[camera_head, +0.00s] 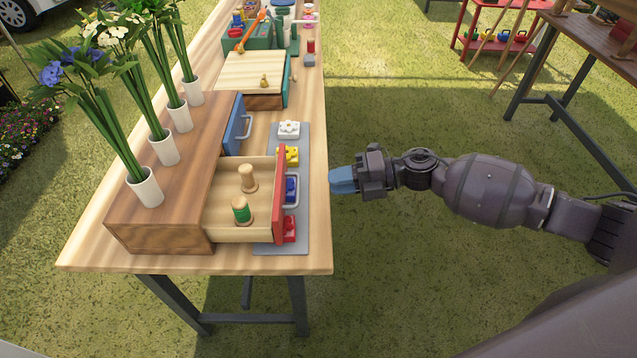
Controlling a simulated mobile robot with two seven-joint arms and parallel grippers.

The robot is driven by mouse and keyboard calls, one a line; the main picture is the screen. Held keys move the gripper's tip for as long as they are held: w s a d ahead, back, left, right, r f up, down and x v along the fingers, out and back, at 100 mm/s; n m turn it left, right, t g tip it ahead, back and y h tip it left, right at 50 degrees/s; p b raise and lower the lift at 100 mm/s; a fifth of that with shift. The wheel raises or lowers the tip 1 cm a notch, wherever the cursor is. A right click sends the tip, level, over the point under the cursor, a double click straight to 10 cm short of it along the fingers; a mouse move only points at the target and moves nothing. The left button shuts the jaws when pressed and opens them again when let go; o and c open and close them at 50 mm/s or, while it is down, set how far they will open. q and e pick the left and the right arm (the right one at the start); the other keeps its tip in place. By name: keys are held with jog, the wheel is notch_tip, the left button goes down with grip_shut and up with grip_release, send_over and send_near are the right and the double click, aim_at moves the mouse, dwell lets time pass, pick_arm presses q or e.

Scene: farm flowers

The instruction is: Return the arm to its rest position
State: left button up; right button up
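My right arm comes in from the right side of the head view, stretched level toward the table. Its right gripper (343,181), with blue fingertips, is over the grass just off the table's right edge, apart from the open drawer. The fingers show as one blue block, so I cannot tell whether they are open or shut. My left arm and gripper are not in view.
The wooden table (85,260) bears a wooden cabinet (165,238) with flower vases and an open red-fronted drawer (279,195) holding two spools. A grey mat (300,230) lies beside it. A work table (577,62) stands at upper right; grass between is clear.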

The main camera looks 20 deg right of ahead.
jog(key=shift+v, duration=0.9)
